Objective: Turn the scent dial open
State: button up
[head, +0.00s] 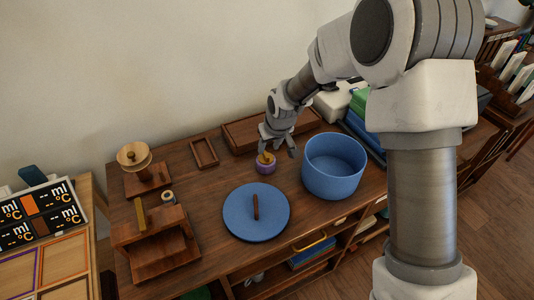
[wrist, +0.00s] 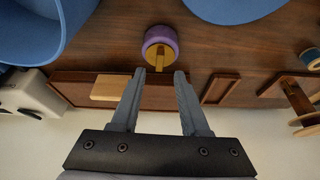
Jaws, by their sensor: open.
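The scent dial is a small purple round piece with a gold top and a gold bar handle; it stands on the wooden desk in the head view (head: 265,167) and shows in the wrist view (wrist: 161,38). My gripper (head: 277,149) is above and just behind it in the head view. In the wrist view my gripper (wrist: 160,73) has its two fingers apart, with the gold handle close to the gap between the fingertips. Nothing is held. I cannot tell whether a finger touches the handle.
A blue pot (head: 334,166) stands close to the right of the dial. A blue lid (head: 256,212) with a brown handle lies in front. A shallow wooden tray (head: 240,134) lies behind, a small wooden frame (head: 205,153) to the left. Bare desk lies left of the dial.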

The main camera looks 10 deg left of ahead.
aim_at(266, 155)
jog(key=x, duration=0.5)
jog(key=shift+w, duration=0.1)
grip_shut()
